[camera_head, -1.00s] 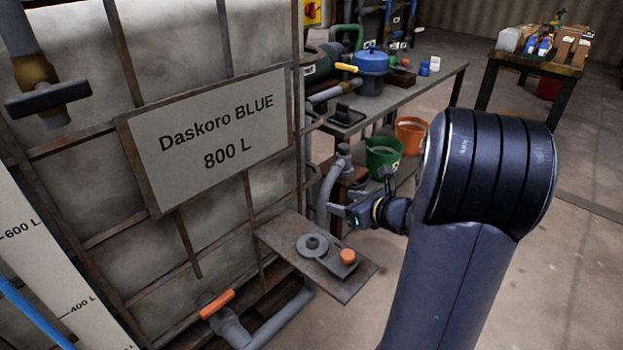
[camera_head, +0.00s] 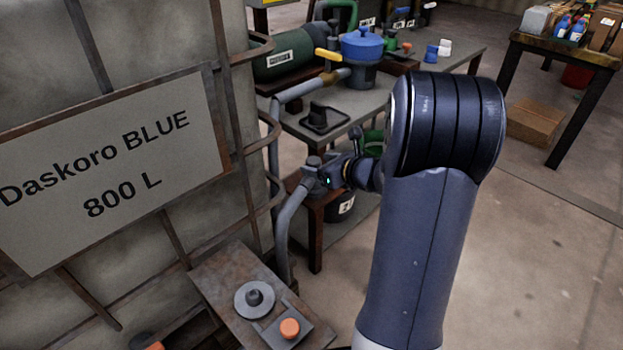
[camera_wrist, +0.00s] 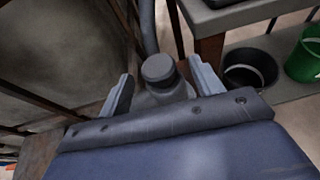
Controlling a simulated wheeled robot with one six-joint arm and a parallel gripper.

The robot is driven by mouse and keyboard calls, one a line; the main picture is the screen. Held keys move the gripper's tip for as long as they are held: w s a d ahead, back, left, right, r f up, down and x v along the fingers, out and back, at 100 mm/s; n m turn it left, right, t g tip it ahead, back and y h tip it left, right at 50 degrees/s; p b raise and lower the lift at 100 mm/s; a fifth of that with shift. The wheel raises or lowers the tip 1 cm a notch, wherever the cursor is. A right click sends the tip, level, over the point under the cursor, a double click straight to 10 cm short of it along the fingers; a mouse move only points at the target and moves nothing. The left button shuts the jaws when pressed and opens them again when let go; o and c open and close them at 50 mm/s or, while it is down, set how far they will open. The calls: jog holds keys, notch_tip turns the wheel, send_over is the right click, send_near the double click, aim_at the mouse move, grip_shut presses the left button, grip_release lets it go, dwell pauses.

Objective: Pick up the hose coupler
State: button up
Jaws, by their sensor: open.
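The hose coupler (camera_head: 314,163) is a grey, round-capped piece at the upper end of a grey hose (camera_head: 284,225), beside the caged Daskoro BLUE tank. In the wrist view the coupler (camera_wrist: 160,72) stands between the two pale fingers of my gripper (camera_wrist: 163,88). The fingers are apart, with a visible gap on each side of its cap. In the head view my gripper (camera_head: 322,178) is right at the coupler, partly covering its lower part. I cannot tell whether either finger touches it lower down.
The tank's metal frame (camera_head: 222,110) stands close on the left. A rusty shelf (camera_head: 228,290) with a grey disc and orange knob is below. A bench (camera_head: 400,97) with a green motor and blue-lidded pot is behind. A black bucket (camera_wrist: 250,72) and green bucket (camera_wrist: 305,55) are nearby.

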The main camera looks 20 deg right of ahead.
aim_at(310, 163)
jog(key=b+x, duration=0.1)
jog(key=x, duration=0.3)
jog(key=shift+w+f, duration=0.1)
jog(key=shift+f, duration=0.15)
jog(key=c, duration=1.1)
jog(key=shift+r, duration=0.1)
